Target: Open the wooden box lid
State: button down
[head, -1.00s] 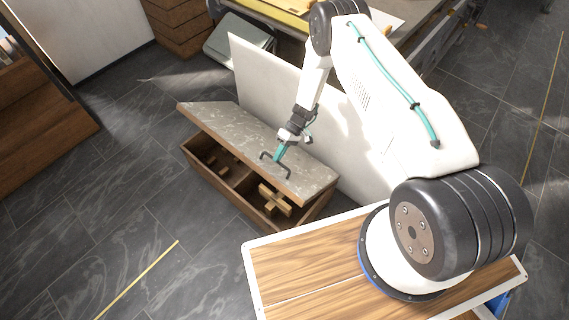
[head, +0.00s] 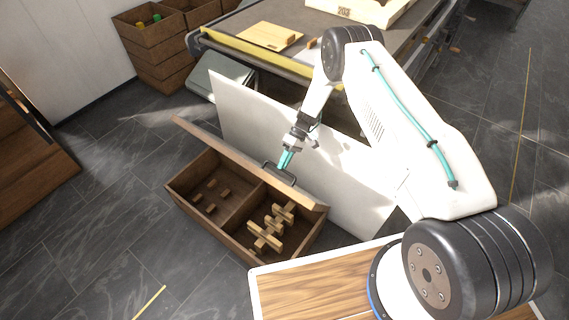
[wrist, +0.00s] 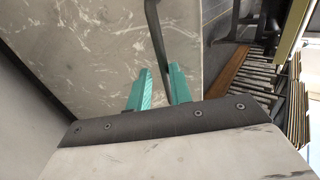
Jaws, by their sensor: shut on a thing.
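The wooden box (head: 213,221) stands on the floor, its two compartments showing. A dark bar handle (head: 281,173) is on the lid. My gripper (head: 286,160) is shut on the handle; in the wrist view the teal fingers (wrist: 160,90) close around the dark handle bar (wrist: 155,40). Small wooden blocks (head: 268,236) lie in the right compartment and several smaller ones (head: 211,197) in the left.
A white panel (head: 245,110) stands upright right behind the box. Behind it is a work table (head: 290,30) with a yellow edge and wooden pieces. Stacked wooden crates (head: 160,60) stand at the back left. Floor left of the box is clear.

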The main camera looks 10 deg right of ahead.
aim_at(300, 196)
jog(key=shift+s+d+f, duration=0.1)
jog(key=shift+d+f, duration=0.15)
jog(key=shift+f, duration=0.15)
jog(key=c, duration=1.5)
grip_release()
jog(key=shift+a, duration=0.1)
jog(key=shift+a+r, duration=0.1)
jog(key=shift+a, duration=0.05)
jog(key=s+r, duration=0.1)
jog(key=s, duration=0.4)
jog(key=s+d+r, duration=0.1)
jog(key=s+r, duration=0.1)
jog(key=s, duration=0.3)
jog(key=s+r, duration=0.2)
jog(key=s, duration=0.3)
jog(key=shift+s+d, duration=0.3)
jog(key=shift+d, duration=0.1)
